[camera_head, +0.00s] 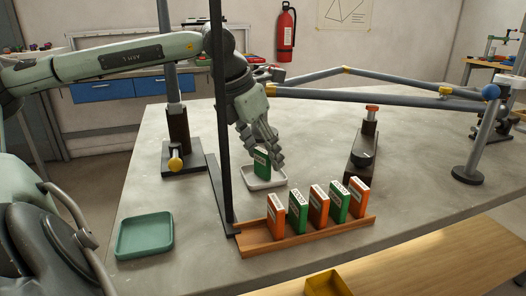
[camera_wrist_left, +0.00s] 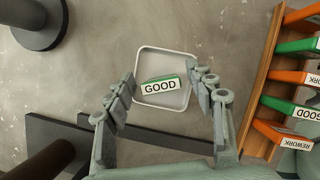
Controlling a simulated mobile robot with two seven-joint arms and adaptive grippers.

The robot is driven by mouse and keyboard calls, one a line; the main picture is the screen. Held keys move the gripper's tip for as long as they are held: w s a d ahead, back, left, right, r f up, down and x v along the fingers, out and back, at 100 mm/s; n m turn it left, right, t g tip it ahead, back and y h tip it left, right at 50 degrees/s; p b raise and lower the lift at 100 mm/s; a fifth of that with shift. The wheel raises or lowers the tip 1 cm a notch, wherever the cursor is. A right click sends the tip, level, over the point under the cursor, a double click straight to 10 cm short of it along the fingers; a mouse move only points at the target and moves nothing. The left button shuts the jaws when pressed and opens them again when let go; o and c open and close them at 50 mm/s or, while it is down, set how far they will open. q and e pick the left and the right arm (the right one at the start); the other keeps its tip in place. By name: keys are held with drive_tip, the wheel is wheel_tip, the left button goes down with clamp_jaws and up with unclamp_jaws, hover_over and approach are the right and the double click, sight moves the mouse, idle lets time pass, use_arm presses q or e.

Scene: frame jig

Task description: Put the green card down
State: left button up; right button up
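A green card (camera_head: 262,162) marked GOOD stands in a small white tray (camera_head: 282,181) on the grey table. In the left wrist view the card (camera_wrist_left: 160,85) lies within the rim of the tray (camera_wrist_left: 184,57). My left gripper (camera_head: 262,147) is just above the tray, pointing down. In the left wrist view its fingers (camera_wrist_left: 166,93) are spread on either side of the card, with gaps between them and it. My right gripper is in neither view.
A wooden rack (camera_head: 262,244) to the right of the tray holds several orange and green cards. A dark upright post (camera_head: 222,120) stands close to my left arm. An empty green tray (camera_head: 145,236) sits at the front left. Grey bars (camera_head: 370,96) span the back.

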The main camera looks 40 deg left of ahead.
use_arm(q)
drive_tip(key=v, duration=1.2)
